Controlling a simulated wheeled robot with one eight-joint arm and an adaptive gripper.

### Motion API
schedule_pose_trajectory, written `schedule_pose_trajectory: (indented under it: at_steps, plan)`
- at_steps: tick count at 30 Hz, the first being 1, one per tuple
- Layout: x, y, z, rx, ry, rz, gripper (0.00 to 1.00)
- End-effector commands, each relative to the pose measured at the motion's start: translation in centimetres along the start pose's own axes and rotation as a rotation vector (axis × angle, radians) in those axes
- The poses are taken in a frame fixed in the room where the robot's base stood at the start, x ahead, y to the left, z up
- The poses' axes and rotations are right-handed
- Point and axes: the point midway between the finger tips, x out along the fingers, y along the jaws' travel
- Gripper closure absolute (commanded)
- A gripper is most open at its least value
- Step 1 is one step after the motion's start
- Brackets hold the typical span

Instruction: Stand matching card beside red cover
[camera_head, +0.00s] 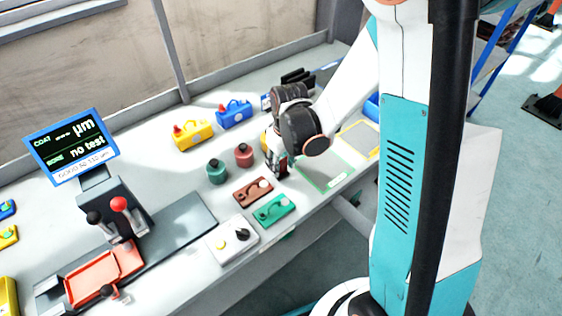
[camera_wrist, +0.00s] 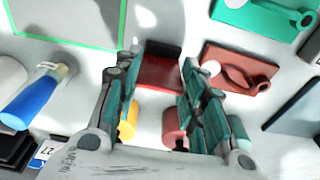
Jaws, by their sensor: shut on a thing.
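My gripper (camera_wrist: 160,66) is shut on a dark red card-like piece (camera_wrist: 159,74), which shows between the fingers in the wrist view. In the head view my gripper (camera_head: 281,160) is low over the bench and hides much of this piece; I cannot tell if it touches the bench. A red rounded pot-like part (camera_head: 244,155), perhaps the red cover, stands left of my gripper, apart from it. A red-brown plate (camera_head: 250,193) with a pale knob lies nearer the front; it also shows in the wrist view (camera_wrist: 240,68). Which red part is the cover is unclear.
A green pot-like part (camera_head: 216,171), green plate (camera_head: 273,209) and white plate (camera_head: 232,241) are close by. Yellow (camera_head: 192,134) and blue (camera_head: 234,115) parts stand behind. A green-outlined area (camera_head: 326,173) at right is clear. A screen (camera_head: 72,145) stands left.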

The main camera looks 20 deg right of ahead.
Motion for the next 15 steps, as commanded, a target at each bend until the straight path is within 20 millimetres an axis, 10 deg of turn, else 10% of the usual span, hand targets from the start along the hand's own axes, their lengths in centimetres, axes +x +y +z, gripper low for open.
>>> schedule_pose_trajectory:
  at_steps: [4, 15]
  plan:
    - [0.12, 0.00, 0.01, 0.000, 0.000, 0.000, 0.43]
    - [-0.10, 0.00, -0.02, 0.000, 0.000, 0.000, 0.43]
